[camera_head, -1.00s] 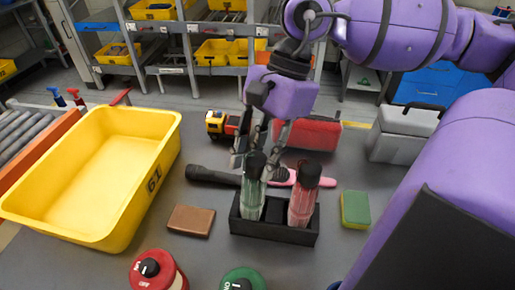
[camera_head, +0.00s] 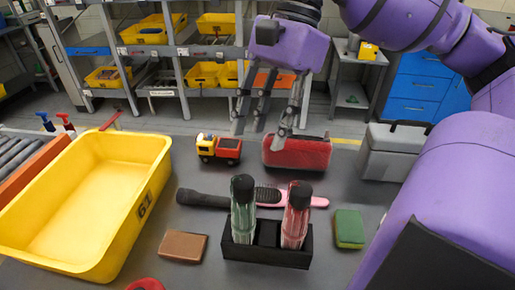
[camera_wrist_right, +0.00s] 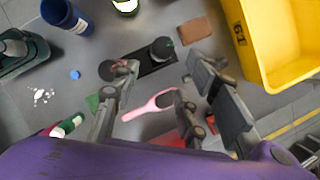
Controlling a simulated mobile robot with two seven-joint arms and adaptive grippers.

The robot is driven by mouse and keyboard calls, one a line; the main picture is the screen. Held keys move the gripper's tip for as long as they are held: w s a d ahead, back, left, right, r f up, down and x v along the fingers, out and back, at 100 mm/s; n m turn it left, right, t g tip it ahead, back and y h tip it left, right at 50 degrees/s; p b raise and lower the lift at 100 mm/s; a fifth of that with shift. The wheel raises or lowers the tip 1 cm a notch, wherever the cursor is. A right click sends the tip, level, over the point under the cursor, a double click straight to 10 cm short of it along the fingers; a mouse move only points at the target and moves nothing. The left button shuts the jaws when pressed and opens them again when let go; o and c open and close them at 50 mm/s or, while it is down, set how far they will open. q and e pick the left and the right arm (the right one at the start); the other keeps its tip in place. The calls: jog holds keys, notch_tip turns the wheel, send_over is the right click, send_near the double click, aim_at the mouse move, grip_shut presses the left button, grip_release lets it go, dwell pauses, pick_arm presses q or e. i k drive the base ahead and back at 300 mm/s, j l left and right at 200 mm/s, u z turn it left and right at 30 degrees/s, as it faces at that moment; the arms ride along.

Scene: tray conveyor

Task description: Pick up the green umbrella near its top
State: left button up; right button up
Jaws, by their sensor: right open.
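The green umbrella (camera_head: 243,215) stands upright, folded, with a dark top, in the left slot of a black holder (camera_head: 265,256). A red umbrella (camera_head: 296,220) stands in the right slot. My right gripper (camera_head: 262,128) is open and empty, above and behind the holder, apart from both umbrellas. In the right wrist view, the green umbrella's dark top (camera_wrist_right: 161,49) shows beyond and between the spread fingers (camera_wrist_right: 160,74). The red umbrella is partly covered by a finger there. My left gripper is not in view.
A yellow bin (camera_head: 85,195) stands at the left. A black brush (camera_head: 205,198) and pink hairbrush (camera_head: 318,201) lie behind the holder. A brown block (camera_head: 183,246), sponge (camera_head: 349,229), toy truck (camera_head: 219,149), red case (camera_head: 298,153) and grey box (camera_head: 391,150) stand around.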

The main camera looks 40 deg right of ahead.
aim_at(243, 220)
jog(key=k+j, duration=1.2)
jog(key=j, duration=0.15)
